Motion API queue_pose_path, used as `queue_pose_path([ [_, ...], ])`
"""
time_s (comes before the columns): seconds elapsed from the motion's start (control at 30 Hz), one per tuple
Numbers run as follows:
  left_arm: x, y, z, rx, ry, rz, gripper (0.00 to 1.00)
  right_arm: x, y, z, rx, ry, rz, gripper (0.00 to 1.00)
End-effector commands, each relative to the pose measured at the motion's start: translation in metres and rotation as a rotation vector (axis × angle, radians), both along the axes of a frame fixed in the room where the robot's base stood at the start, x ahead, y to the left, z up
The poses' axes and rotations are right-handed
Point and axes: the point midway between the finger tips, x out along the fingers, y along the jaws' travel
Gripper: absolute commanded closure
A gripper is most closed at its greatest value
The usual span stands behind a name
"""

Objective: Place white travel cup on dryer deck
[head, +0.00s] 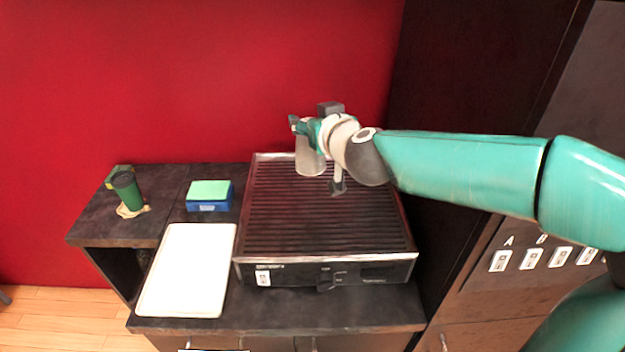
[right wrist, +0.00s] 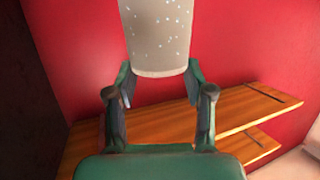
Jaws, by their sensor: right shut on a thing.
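The white travel cup (head: 309,162) is in my right gripper (head: 304,126), over the rear part of the dryer deck in the head view. It looks close to upright. In the right wrist view the cup (right wrist: 157,40) is pale with light specks, and the fingers of my right gripper (right wrist: 158,84) close on its sides. The dryer deck (head: 318,215) is a dark ribbed surface with a metal rim. I cannot tell whether the cup's base touches the deck. My left gripper is not in view.
A white tray (head: 187,270) lies left of the deck. A blue box (head: 208,204) with a green top stands behind the tray. The front of the deck is clear.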

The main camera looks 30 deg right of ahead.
Motion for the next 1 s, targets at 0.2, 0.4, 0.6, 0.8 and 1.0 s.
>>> queue_pose_path([
  [0.2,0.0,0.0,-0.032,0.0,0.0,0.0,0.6,-0.001,-0.001,-0.065,-0.001,0.003,-0.001,1.0],
  [0.4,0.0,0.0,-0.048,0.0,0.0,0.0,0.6,-0.001,-0.001,-0.099,0.001,0.0,-0.001,1.0],
  [0.6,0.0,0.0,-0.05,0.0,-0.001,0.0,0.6,-0.001,-0.002,-0.11,0.0,-0.001,-0.002,1.0],
  [0.8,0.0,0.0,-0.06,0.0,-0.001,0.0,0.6,-0.001,-0.002,-0.139,0.001,0.003,-0.003,1.0],
  [1.0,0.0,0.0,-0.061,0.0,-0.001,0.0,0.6,-0.001,-0.002,-0.149,0.002,-0.002,-0.003,1.0],
])
